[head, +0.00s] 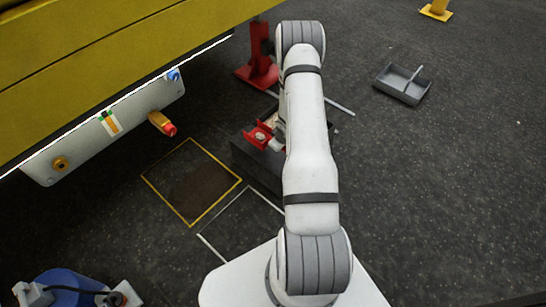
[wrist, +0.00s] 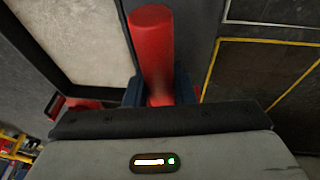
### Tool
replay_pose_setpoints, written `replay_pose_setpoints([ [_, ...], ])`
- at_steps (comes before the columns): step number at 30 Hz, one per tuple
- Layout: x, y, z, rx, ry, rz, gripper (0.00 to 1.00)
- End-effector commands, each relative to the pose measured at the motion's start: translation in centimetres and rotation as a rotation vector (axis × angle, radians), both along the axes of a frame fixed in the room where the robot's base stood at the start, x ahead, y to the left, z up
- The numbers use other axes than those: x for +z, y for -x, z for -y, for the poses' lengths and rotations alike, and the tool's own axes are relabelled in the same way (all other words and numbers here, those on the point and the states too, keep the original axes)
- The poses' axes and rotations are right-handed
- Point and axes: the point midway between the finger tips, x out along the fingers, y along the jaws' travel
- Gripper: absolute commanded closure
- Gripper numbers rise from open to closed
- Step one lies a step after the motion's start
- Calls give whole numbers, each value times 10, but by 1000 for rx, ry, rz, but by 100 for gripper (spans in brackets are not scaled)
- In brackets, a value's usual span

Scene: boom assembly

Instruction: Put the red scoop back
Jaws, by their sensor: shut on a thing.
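The red scoop (head: 257,136) shows in the head view just left of my arm, at the dark box (head: 245,158). Its red handle (wrist: 153,45) runs up through the wrist view. My gripper (wrist: 160,92) is shut on this handle, with a dark finger on each side. In the head view my arm hides most of the gripper and part of the box. I cannot tell whether the scoop touches the box.
A yellow-outlined floor square (head: 192,181) lies left of the box, with a white-outlined area (head: 243,222) nearer. A red stand (head: 261,68) is behind. A yellow beam (head: 110,45) overhangs the left.

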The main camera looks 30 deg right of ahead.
Motion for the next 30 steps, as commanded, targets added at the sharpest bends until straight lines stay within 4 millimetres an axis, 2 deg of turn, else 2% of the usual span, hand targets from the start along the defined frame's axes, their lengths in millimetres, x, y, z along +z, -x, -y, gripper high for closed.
replay_pose_setpoints([
  [1,-13,0,0,0,0,0,100],
  [5,-22,-1,0,0,1,1,100],
  [12,-61,0,-1,0,-1,0,100],
  [25,-68,-1,-1,2,0,1,100],
  [26,-67,-1,-1,2,1,0,76],
  [30,-67,-1,-1,2,1,0,64],
])
